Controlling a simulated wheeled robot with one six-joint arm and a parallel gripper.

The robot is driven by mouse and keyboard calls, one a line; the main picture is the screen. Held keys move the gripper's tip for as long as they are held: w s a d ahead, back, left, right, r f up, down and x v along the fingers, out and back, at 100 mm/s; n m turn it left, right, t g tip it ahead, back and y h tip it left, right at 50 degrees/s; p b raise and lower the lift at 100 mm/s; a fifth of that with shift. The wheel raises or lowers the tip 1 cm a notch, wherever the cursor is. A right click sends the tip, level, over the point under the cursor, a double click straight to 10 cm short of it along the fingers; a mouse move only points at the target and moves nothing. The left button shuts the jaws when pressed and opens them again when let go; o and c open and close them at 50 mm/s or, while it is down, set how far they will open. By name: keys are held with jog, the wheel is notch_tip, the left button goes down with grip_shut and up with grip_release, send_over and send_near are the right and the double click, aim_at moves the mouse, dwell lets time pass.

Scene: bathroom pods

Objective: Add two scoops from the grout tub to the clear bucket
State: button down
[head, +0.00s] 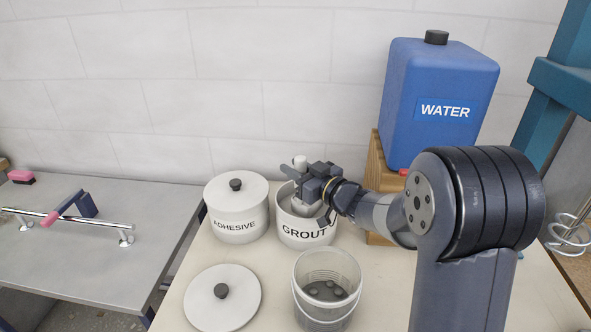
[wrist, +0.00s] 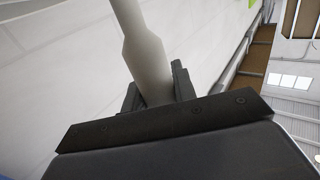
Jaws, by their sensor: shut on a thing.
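The white grout tub (head: 305,236), marked GROUT, stands open on the pale table. My gripper (head: 304,186) is at the tub's mouth, shut on a white scoop (head: 299,163) whose handle end sticks up above the jaws. In the wrist view the pale handle (wrist: 146,65) runs up from between my gripper's fingers (wrist: 158,97). The scoop's lower end is down in the tub and mostly hidden by my gripper and the rim. The clear bucket (head: 326,312) stands open in front of the grout tub, with some grey lumps at its bottom.
A closed adhesive tub (head: 236,208) stands left of the grout tub. A loose white lid (head: 205,303) lies left of the bucket. A blue water container (head: 436,80) sits on a wooden stand behind my arm. A whisk (head: 573,232) shows at the right edge.

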notch_tip(320, 180, up, 9)
jog(key=p, duration=0.7)
dwell(0.6)
